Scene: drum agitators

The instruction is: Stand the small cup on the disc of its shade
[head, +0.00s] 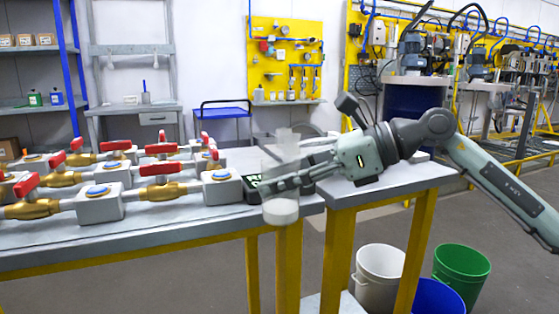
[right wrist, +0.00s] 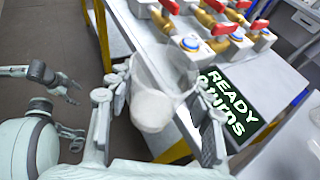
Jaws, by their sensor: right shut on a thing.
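A translucent, pale cup (head: 281,211) with a white lower part is upright in my right gripper (head: 277,184). It hangs at the front edge of the left table, its lower part in front of that edge. In the right wrist view the cup (right wrist: 153,112) sits between the two fingers of the right gripper (right wrist: 160,104). Blue discs with orange rims, such as one disc (head: 221,174), top the pale blocks on the table. I cannot make out a disc of the cup's shade. A small gripper, seemingly my left (right wrist: 68,88), shows at the left of the wrist view, too small to read.
The left table (head: 170,220) carries several brass valves with red handles (head: 162,169). A dark sign reading READY (right wrist: 245,100) lies beside the cup on the table. The right table (head: 400,178) is mostly clear under my arm. Bins (head: 461,272) stand on the floor.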

